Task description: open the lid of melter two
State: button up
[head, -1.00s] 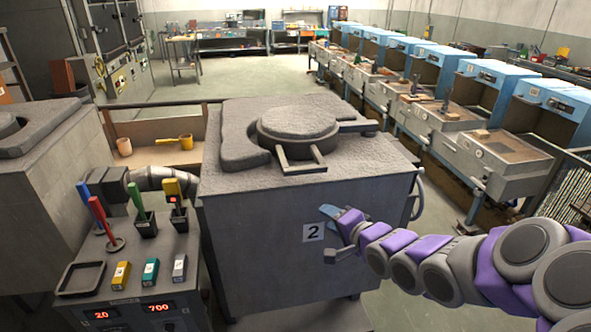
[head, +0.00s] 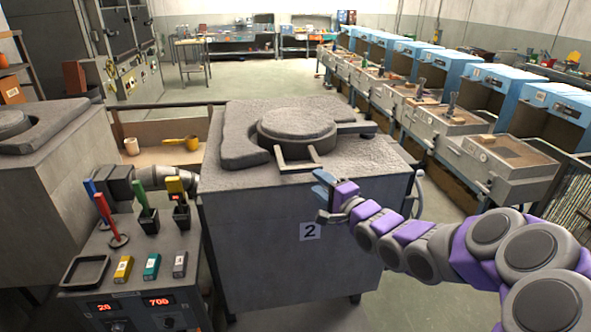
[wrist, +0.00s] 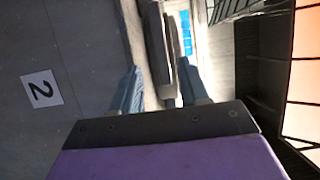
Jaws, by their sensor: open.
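Melter two (head: 290,240) is the large grey box with a white label "2" (head: 309,231) on its front. Its round grey lid (head: 297,125) lies flat on top, inside a raised collar (head: 240,140). A U-shaped handle (head: 298,163) sticks out from the lid toward me, and a bar extends from the lid's right side. My gripper (head: 320,196) is in front of the melter's face, just below the top edge and a little right of the handle. It is open and touches no handle. In the wrist view the label "2" (wrist: 42,90) shows left of the open fingers (wrist: 158,88).
A control stand (head: 130,290) with red displays, coloured tools and blocks stands at the front left. Another melter (head: 40,190) stands behind it. Blue and grey workstations line the right. A dark mesh fence (head: 572,200) stands at the right edge.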

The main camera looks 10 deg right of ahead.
aim_at(303, 172)
jog(key=w, duration=0.4)
jog(key=shift+a+b, duration=0.25)
jog(key=shift+b, duration=0.1)
jog(key=w+a, duration=0.2)
jog(key=w+a+b, duration=0.1)
jog(key=w+a, duration=0.1)
jog(key=a, duration=0.1)
jog(key=shift+w+f, duration=0.1)
jog(key=shift+w, duration=0.4)
jog(key=shift+w+d, duration=0.2)
jog(key=shift+d, duration=0.45)
jog(key=shift+w+d, duration=0.15)
jog(key=shift+d, duration=0.5)
jog(key=shift+a, duration=0.7)
jog(key=shift+c, duration=0.6)
jog(key=shift+a, duration=0.6)
jog(key=c, duration=0.3)
jog(key=shift+c, duration=0.8)
jog(key=shift+d, duration=0.15)
jog(key=shift+c, duration=0.8)
jog(key=shift+s+d, duration=0.15)
jog(key=shift+d, duration=0.25)
grip_shut()
